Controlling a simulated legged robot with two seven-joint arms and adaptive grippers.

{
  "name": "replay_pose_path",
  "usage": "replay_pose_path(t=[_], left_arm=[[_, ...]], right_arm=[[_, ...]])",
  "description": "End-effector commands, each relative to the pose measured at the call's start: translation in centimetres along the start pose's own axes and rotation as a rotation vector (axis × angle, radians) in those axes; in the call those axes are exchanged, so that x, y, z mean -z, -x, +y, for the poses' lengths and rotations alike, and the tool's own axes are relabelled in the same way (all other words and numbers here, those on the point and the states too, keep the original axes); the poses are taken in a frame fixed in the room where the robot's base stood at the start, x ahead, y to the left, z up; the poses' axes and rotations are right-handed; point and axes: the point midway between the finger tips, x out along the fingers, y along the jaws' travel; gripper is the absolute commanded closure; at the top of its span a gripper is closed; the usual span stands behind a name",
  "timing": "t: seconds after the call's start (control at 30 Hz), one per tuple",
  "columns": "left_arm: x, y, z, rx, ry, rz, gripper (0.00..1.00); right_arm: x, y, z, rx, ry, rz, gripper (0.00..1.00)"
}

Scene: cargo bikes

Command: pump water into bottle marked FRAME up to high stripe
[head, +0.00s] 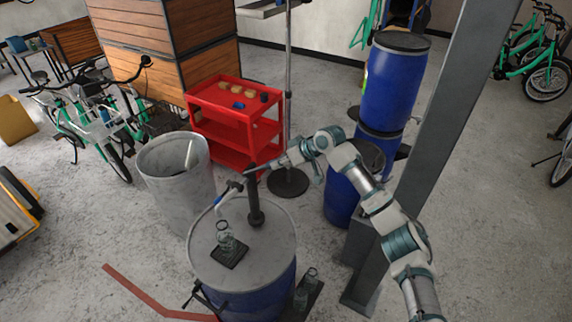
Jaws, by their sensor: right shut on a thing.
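A blue drum with a grey lid (205,250) stands at the bottom centre. A dark hand pump (255,207) rises from the lid, and its spout (228,192) reaches out to the left. A small clear bottle (226,238) stands on a dark square pad (230,255) on the lid, near the spout. Its marking, stripes and water level are too small to make out. More clear glassware (306,284) stands on a side shelf at the drum's right. My right gripper (257,170) is shut on the pump's handle at the top. My left gripper is out of view.
A grey bin (172,172) stands behind the drum to the left. A red cart (235,112) with small items is further back. Blue barrels (393,85) are stacked behind my right arm, beside a grey post (440,110). Green bikes (100,125) stand at the left.

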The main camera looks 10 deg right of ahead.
Motion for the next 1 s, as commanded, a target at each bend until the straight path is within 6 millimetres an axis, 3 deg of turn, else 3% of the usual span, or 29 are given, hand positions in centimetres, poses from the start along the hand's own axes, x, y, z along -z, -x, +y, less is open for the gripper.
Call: replay_pose_path(t=[0.57,0.6,0.7,1.0], left_arm=[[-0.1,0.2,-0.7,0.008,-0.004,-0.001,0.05],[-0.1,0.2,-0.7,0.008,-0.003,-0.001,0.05],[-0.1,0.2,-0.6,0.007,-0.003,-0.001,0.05],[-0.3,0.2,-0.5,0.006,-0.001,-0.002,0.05]], right_arm=[[0.9,0.2,0.3,-0.018,-0.003,-0.032,1.00],[0.9,0.2,0.3,-0.018,-0.003,-0.032,0.69],[0.9,0.2,0.3,-0.018,-0.004,-0.033,0.47],[0.8,0.4,0.2,-0.018,-0.003,-0.034,0.47]])
